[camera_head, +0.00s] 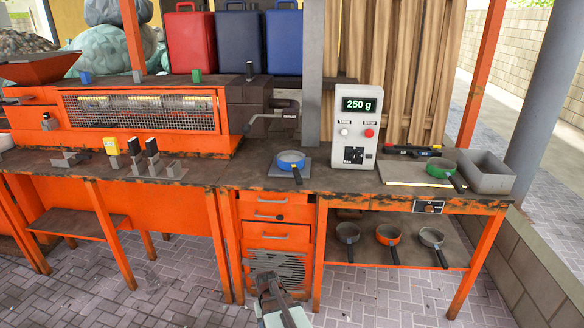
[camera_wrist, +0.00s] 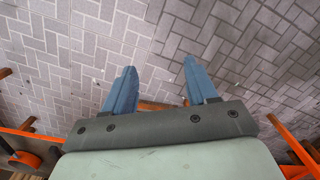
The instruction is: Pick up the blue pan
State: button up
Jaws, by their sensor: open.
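The blue pan (camera_head: 291,157) sits upright on a flat plate (camera_head: 279,173) on the workbench, left of the white scale box. Its dark handle points toward the bench's front edge. My gripper (camera_head: 266,277) is low in front of the orange drawers, below the bench top and well apart from the pan. In the wrist view my gripper (camera_wrist: 160,90) shows two blue fingers spread apart with nothing between them. The pan is not in the wrist view.
The white scale box (camera_head: 357,130) reads 250 g. A crank handle (camera_head: 272,113) juts out behind the pan. A green pan (camera_head: 441,167) lies at the right, and several pans, one orange (camera_head: 388,234), are on the lower shelf. The bench front edge lies between gripper and pan.

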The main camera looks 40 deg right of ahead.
jog(key=w+d+r+m+t+h, duration=0.1)
jog(key=w+d+r, duration=0.5)
jog(key=d+r, duration=0.2)
jog(key=w+d+r+m+t+h, duration=0.1)
jog(key=w+d+r+t, duration=0.1)
jog(key=w+d+r, duration=0.55)
jog(key=t+h, duration=0.1)
jog(key=t, duration=0.1)
send_near(298, 176)
jog(key=s+a+r, duration=0.1)
jog(key=s+r, duration=0.1)
jog(key=shift+n, duration=0.3)
jog(key=x, duration=0.9)
jog(key=w+x, duration=0.1)
jog(key=x, duration=0.4)
jog(key=shift+w+d, duration=0.2)
jog(key=shift+d, duration=0.05)
jog(key=shift+c, duration=0.3)
grip_shut()
